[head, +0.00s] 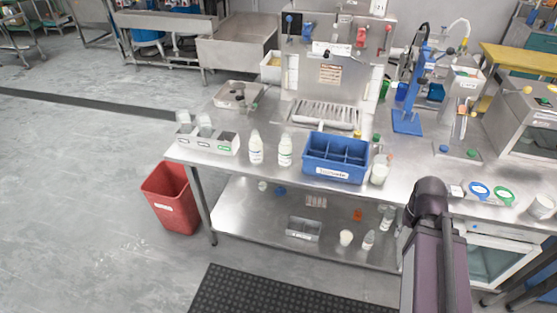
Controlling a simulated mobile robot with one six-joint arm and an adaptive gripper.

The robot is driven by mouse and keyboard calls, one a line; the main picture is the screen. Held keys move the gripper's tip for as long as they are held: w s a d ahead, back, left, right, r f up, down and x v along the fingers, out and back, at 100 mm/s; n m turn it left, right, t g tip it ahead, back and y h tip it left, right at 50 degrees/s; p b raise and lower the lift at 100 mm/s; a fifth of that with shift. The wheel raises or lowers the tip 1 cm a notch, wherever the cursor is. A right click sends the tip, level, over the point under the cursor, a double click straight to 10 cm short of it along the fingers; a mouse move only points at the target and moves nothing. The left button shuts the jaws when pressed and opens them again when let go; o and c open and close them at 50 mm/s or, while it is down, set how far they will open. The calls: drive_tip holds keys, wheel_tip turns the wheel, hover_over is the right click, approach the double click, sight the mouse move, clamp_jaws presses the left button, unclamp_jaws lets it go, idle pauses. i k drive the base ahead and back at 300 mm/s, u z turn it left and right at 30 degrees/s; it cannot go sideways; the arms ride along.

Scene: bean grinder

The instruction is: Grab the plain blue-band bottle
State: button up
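Two white bottles stand upright side by side on the steel table, between the grey tray and the blue bin. The left white bottle (256,148) and the right white bottle (285,151) both carry small labels. The labels are too small to tell which bottle is the plain blue-band one. Nothing stands in front of them. Part of my own arm rises at the lower right, well apart from the bottles. My gripper does not show.
A blue divided bin (312,172) stands right of the bottles, with a white container (379,173) beyond it. A grey compartment tray (186,138) is at their left. A red bin (171,200) stands on the floor at left. The table edge in front of the bottles is clear.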

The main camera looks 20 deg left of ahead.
sight(255, 144)
drive_tip(key=z, duration=0.65)
drive_tip(key=k, duration=1.15)
drive_tip(key=u, duration=1.45)
drive_tip(key=i, duration=0.45)
drive_tip(key=z, duration=0.2)
